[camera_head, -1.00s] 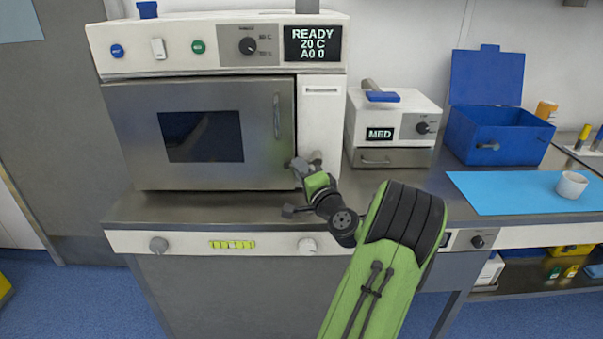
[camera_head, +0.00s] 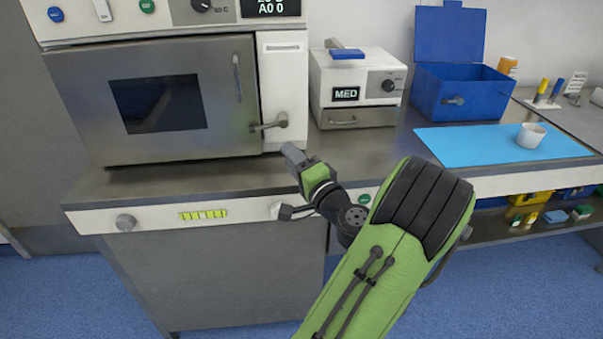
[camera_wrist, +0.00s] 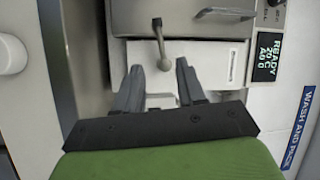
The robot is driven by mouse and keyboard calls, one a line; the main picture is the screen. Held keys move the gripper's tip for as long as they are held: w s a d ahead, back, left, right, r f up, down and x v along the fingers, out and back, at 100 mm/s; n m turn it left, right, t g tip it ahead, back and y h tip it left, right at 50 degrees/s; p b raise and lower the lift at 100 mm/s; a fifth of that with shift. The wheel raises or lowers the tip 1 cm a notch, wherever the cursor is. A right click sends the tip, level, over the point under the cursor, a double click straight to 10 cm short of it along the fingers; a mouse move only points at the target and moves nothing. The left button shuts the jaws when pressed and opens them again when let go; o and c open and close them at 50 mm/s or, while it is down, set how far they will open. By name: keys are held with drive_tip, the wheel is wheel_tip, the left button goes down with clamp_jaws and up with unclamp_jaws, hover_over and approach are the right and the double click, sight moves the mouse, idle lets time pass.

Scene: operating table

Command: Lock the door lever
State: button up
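The door lever (camera_head: 268,126) is a small grey lever on the white panel at the right edge of the steriliser door (camera_head: 230,110). It lies roughly level, with its free end pointing left over the door's edge. The door looks shut. In the wrist view the lever (camera_wrist: 160,42) lies beyond the fingertips, its pivot nearer me and its free end at the door. My gripper (camera_head: 292,155) is below and right of the lever, not touching it. In the wrist view my gripper (camera_wrist: 158,78) has its two fingers apart with nothing between them.
A long door handle (camera_head: 237,78) stands above the lever. A small white MED unit (camera_head: 357,75) and a blue open box (camera_head: 455,100) stand to the right.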

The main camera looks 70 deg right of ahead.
drive_tip(key=v, duration=0.4)
drive_tip(key=shift+a, duration=0.1)
idle(0.5)
